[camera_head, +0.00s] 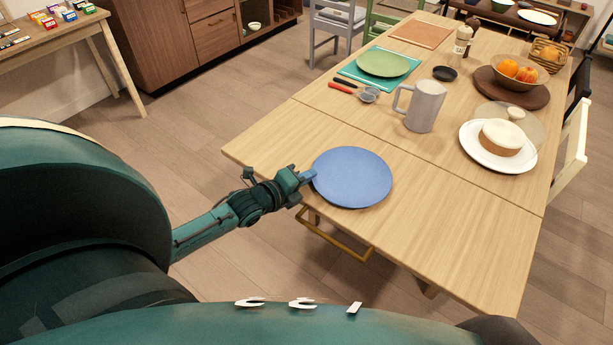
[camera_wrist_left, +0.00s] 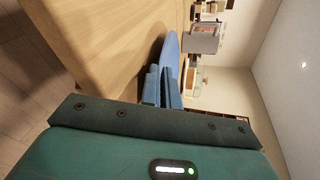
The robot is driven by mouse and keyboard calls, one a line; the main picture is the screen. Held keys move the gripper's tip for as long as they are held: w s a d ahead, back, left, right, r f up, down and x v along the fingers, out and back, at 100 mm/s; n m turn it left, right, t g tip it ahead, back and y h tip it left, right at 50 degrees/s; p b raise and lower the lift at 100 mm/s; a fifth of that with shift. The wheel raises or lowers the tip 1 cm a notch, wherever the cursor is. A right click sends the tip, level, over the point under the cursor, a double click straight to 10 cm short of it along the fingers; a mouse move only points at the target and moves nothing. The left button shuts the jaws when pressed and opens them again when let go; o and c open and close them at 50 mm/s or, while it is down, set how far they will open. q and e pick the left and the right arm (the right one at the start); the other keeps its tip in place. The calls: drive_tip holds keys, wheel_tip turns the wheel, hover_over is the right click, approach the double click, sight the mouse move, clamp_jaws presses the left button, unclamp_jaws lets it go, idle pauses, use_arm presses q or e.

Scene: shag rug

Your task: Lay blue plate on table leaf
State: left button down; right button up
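The blue plate (camera_head: 352,178) is level over the near-left part of the table leaf (camera_head: 450,232), the near wooden section in front of the seam. My left gripper (camera_head: 307,177) is at the plate's left rim, its fingers closed on that rim. In the left wrist view the plate (camera_wrist_left: 171,50) shows nearly edge-on, running out from between the blue fingers (camera_wrist_left: 163,86), close to the wood surface. I cannot tell whether its underside touches the leaf. My right gripper is not in view.
A brass bar (camera_head: 335,240) runs below the leaf's front edge. The leaf's right part is clear.

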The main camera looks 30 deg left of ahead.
use_arm(q)
drive_tip(key=c, duration=1.9)
unclamp_jaws()
drive_tip(key=shift+c, duration=0.2)
